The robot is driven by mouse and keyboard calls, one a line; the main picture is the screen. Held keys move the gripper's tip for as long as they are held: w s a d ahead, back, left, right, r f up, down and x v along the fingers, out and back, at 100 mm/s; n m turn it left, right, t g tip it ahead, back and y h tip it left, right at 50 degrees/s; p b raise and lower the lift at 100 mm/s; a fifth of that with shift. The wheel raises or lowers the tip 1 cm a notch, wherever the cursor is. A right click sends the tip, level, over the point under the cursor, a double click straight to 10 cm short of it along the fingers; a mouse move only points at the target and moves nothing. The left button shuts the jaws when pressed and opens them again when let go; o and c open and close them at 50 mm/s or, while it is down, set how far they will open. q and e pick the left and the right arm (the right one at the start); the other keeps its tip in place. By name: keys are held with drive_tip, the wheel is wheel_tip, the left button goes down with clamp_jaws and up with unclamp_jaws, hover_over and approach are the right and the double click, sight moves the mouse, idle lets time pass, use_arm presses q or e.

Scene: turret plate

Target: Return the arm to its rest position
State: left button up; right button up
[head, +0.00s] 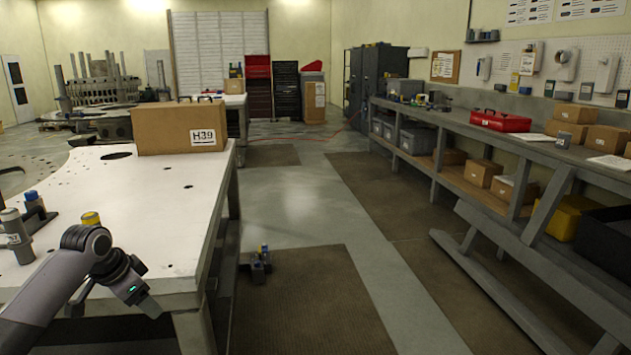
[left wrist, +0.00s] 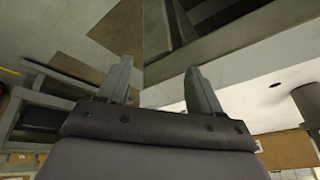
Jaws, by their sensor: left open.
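My left arm (head: 60,280) reaches in from the lower left of the head view, over the near edge of the white-topped table. Its wrist is bent, with a small green light at the end; the fingers are not clearly seen there. In the left wrist view my left gripper (left wrist: 160,82) has its two fingers apart with nothing between them. The table edge and floor show beyond the fingers. My right arm and gripper are not in view.
A cardboard box marked H39 (head: 180,128) stands on the white table (head: 150,215). Small cylindrical parts (head: 18,235) stand at its left, near my arm. A grey workbench (head: 480,140) with a red toolbox (head: 500,121) runs along the right. The aisle floor (head: 290,205) between is mostly clear.

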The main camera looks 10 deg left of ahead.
use_arm(q)
drive_tip(key=s+d+f+t, duration=0.1)
drive_tip(key=s+d+f, duration=0.4)
drive_tip(key=d+f, duration=0.3)
drive_tip(key=s+d+f+t, duration=0.1)
drive_tip(key=s+d+f, duration=0.4)
drive_tip(key=f, duration=0.6)
drive_tip(key=s+d+n+t, duration=0.1)
drive_tip(key=s+d+t, duration=0.1)
drive_tip(key=s+d, duration=0.3)
drive_tip(key=s+d+f+n+t+h, duration=0.1)
drive_tip(key=s+d, duration=0.3)
drive_tip(key=s, duration=0.9)
drive_tip(key=shift+d+f+n+t+h, duration=0.25)
drive_tip(key=shift+d+n+t, duration=0.2)
drive_tip(key=shift+n, duration=0.25)
drive_tip(key=c, duration=0.4)
drive_tip(key=shift+s+a, duration=0.1)
drive_tip(key=shift+a, duration=0.05)
